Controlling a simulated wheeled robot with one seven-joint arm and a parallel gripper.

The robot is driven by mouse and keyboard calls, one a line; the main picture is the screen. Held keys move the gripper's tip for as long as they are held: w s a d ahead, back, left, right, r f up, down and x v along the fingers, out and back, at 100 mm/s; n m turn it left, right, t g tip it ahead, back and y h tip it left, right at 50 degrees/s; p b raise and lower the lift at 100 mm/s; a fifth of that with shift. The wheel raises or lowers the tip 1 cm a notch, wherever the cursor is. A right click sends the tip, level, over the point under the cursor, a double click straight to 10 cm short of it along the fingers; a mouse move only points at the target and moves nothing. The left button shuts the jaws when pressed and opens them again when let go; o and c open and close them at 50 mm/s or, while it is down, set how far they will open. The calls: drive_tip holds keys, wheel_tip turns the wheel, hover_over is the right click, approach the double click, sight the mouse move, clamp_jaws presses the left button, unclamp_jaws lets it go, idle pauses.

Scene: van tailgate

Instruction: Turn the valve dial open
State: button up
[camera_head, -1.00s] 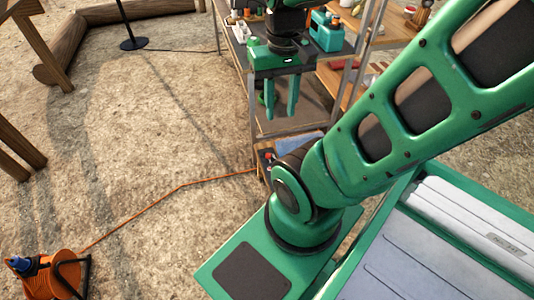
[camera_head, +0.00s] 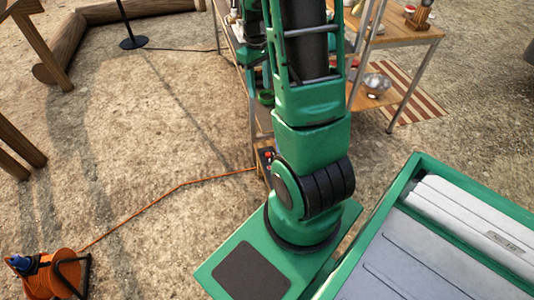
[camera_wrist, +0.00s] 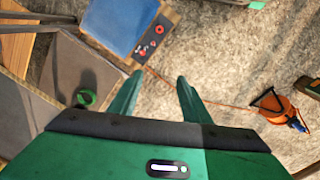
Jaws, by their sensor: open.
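In the wrist view my gripper (camera_wrist: 159,78) is open, its two green fingers apart with nothing between them. A wooden-edged panel with a blue surface (camera_wrist: 118,24) lies beyond the fingertips, toward the top. A round red dial-like part (camera_wrist: 160,30) and smaller red parts sit on its dark strip. I cannot tell for sure which part is the valve dial, or its setting. The fingers are apart from these parts. In the head view a small piece of the panel (camera_head: 266,158) shows beside my arm, which hides most of it and my gripper.
A green round object (camera_wrist: 86,98) stands on a grey shelf left of my fingers. An orange cable reel (camera_head: 53,274) sits on the ground, its cord running to the panel area. A wooden table (camera_head: 415,32) stands behind right. The ground at left is mostly open.

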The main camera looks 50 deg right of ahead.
drive_tip(key=w+d+f+n, duration=0.2)
drive_tip(key=w+d+f, duration=0.25)
drive_tip(key=f, duration=0.55)
drive_tip(key=n, duration=0.5)
hover_over(268, 154)
wheel_tip(268, 154, down, 30)
drive_tip(key=r, duration=0.1)
drive_tip(key=shift+n+y, duration=0.3)
wheel_tip(268, 154, down, 12)
drive_tip(key=shift+w+r, duration=0.1)
drive_tip(key=c, duration=1)
